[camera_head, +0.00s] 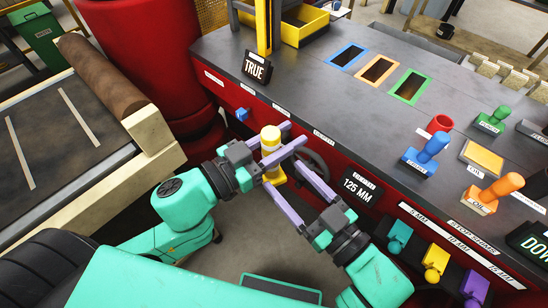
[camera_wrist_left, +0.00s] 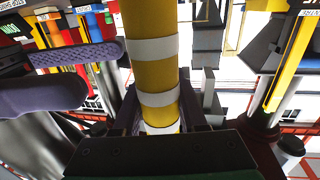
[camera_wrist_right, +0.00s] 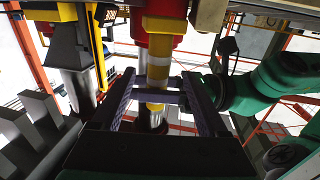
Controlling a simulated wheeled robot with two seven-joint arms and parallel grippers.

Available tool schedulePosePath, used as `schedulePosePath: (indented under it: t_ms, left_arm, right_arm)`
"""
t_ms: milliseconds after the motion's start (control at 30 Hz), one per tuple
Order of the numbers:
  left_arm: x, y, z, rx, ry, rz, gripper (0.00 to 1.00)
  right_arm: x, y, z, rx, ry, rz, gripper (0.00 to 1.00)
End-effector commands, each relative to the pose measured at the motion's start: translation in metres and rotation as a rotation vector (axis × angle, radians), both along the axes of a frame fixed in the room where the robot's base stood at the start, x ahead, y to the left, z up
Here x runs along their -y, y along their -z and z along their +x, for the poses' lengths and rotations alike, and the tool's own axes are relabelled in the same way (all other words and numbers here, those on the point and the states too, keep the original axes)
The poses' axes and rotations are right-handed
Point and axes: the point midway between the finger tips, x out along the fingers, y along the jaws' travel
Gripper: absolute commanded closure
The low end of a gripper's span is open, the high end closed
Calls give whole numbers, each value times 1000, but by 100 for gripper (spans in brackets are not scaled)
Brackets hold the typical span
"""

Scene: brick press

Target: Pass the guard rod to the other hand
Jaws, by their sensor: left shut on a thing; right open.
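The guard rod (camera_head: 271,139) is yellow with white bands and stands roughly upright in front of the press bench. My left gripper (camera_head: 293,136) is shut on it, with its purple fingers across the rod's upper part. The rod also rises between the jaws in the left wrist view (camera_wrist_left: 152,75). My right gripper (camera_head: 282,172) is open, reaching up from the lower right, its fingertips close to the rod below the left fingers. In the right wrist view the rod (camera_wrist_right: 160,70) lies between the open fingers; whether they touch it is unclear.
The dark-topped red bench (camera_head: 310,100) is just beyond the grippers, with a handwheel partly hidden behind the fingers. A "126 MM" sign (camera_head: 361,190) and several coloured shim handles (camera_head: 436,258) are near the right gripper. A roller conveyor (camera_head: 60,150) is at left.

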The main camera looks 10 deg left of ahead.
Motion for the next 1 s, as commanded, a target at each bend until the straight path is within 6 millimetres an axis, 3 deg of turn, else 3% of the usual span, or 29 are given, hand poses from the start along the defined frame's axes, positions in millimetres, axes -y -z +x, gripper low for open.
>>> schedulePosePath:
  t_ms: [400, 733, 767, 933, 967, 1000]
  left_arm:
    - [0, 0, 0, 1, 0, -1, 100]
    - [0, 0, 0, 1, 0, -1, 100]
    - [0, 0, 0, 1, 0, -1, 100]
    - [0, 0, 0, 1, 0, -1, 100]
    - [0, 0, 0, 1, 0, -1, 100]
    - [0, 0, 0, 1, 0, -1, 100]
  right_arm:
    - [-67, -1, 56, 3, 2, 0, 23]
    - [-74, 0, 61, 0, 1, -1, 23]
    - [-74, 0, 61, 0, 2, -1, 27]
    - [-74, 0, 61, 0, 2, -1, 92]
    - [-74, 0, 61, 0, 2, -1, 100]
    - [-74, 0, 61, 0, 1, -1, 100]
